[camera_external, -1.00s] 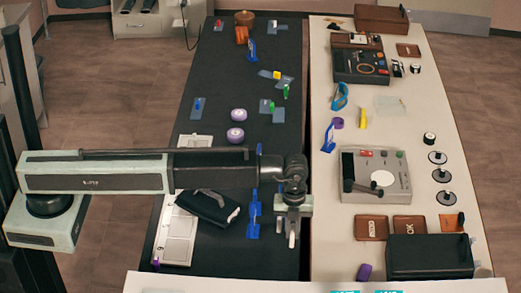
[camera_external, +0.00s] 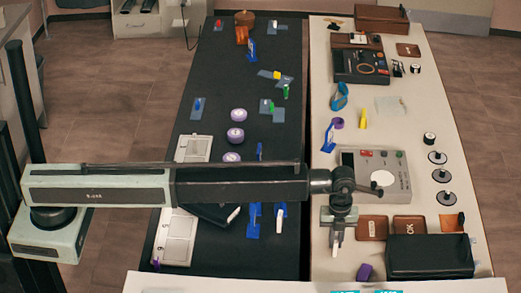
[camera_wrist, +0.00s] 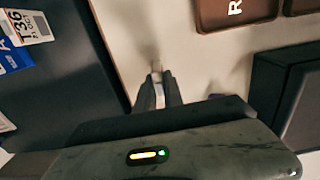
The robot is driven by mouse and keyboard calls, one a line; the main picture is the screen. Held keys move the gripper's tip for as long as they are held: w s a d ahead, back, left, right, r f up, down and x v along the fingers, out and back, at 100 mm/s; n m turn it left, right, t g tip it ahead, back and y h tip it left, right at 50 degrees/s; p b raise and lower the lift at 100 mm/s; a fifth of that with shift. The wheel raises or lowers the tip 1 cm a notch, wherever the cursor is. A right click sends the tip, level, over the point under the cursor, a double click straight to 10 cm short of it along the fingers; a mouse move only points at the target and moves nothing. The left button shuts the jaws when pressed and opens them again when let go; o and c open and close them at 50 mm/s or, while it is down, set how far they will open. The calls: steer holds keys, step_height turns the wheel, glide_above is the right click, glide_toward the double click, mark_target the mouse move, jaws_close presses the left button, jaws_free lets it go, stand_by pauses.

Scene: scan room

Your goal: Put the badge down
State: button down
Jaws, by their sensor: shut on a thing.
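My gripper (camera_external: 337,238) is over the near part of the pale table, left of two brown labelled trays. In the wrist view my gripper (camera_wrist: 157,88) points at the bare pale surface, with its fingers close together. It is shut on a thin, light piece (camera_wrist: 159,96), seen nearly edge-on. I take this to be the badge, but its face is hidden between the fingers. I cannot tell whether it touches the table.
Brown trays (camera_external: 371,228) (camera_external: 408,225) lie right of my gripper, with a black box (camera_external: 430,258) nearer. A purple object (camera_external: 364,272) lies near the front edge. A grey device (camera_external: 395,170) stands behind. Blue items (camera_external: 254,220) lie on the dark table.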

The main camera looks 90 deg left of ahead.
mark_target(336, 239)
steer(key=shift+r, duration=0.1)
steer(key=c, duration=1.5)
jaws_free()
steer(key=shift+o, duration=0.2)
step_height(336, 239, up, 12)
steer(key=p, duration=1.3)
steer(key=s+d+n, duration=0.4)
steer(key=s+n, duration=0.5)
steer(key=s, duration=0.7)
steer(key=s+d+n, duration=0.4)
steer(key=s+n, duration=0.5)
steer(key=s, duration=0.7)
steer(key=shift+s+b, duration=0.35)
